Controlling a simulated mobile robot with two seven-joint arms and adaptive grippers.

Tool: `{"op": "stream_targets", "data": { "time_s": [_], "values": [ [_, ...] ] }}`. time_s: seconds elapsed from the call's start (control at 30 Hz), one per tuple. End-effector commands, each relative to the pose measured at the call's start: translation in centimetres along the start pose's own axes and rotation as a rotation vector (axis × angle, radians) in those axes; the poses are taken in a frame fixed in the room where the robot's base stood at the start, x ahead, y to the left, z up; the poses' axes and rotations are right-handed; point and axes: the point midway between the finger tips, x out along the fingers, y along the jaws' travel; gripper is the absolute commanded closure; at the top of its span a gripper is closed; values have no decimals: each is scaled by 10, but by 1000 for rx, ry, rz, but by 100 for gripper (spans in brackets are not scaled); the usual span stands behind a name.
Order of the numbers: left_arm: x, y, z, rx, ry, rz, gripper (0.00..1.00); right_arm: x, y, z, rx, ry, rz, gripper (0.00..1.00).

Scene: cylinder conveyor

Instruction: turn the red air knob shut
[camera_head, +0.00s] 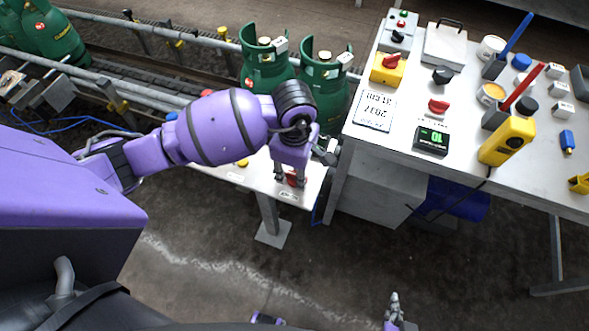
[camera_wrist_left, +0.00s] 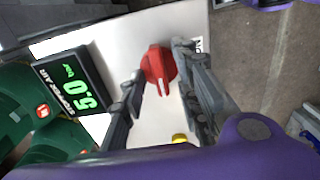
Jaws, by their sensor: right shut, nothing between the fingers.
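The red air knob (camera_wrist_left: 158,66) sits on a light panel in the left wrist view, its pointer towards the bottom of the picture. Beside it a black "STOPPER AIR" display (camera_wrist_left: 72,84) reads 5.0 bar in green. My left gripper (camera_wrist_left: 160,68) is open, with one finger on each side of the knob; whether either finger touches it I cannot tell. In the head view the knob (camera_head: 292,180) shows in part below my left gripper (camera_head: 290,179), on a small white stand. My right gripper (camera_head: 394,298) is shut and empty at the bottom, far from the knob.
Green gas cylinders (camera_head: 322,85) stand at the conveyor (camera_head: 165,55) behind the stand. The floor in front is clear.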

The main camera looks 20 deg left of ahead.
Motion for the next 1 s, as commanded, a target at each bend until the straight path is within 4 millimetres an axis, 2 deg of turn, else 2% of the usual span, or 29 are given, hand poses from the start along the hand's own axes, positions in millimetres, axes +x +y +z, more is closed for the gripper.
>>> {"op": "stream_targets", "data": {
  "time_s": [0.1, 0.3, 0.67, 1.0],
  "values": [
    [0, 0, 0, 0, 0, 0, 73, 0, 1, 0, -4, 0, 0, 100],
    [0, 0, 0, 0, -1, -1, 99, 0, 3, 0, -7, -1, 1, 100],
    [0, 0, -1, 18, 0, -1, 100, 0, 3, 2, -7, -3, 2, 100],
    [2, 1, -1, 202, 1, -2, 100, 5, 3, 14, 2, -14, 8, 100]
  ]
}}
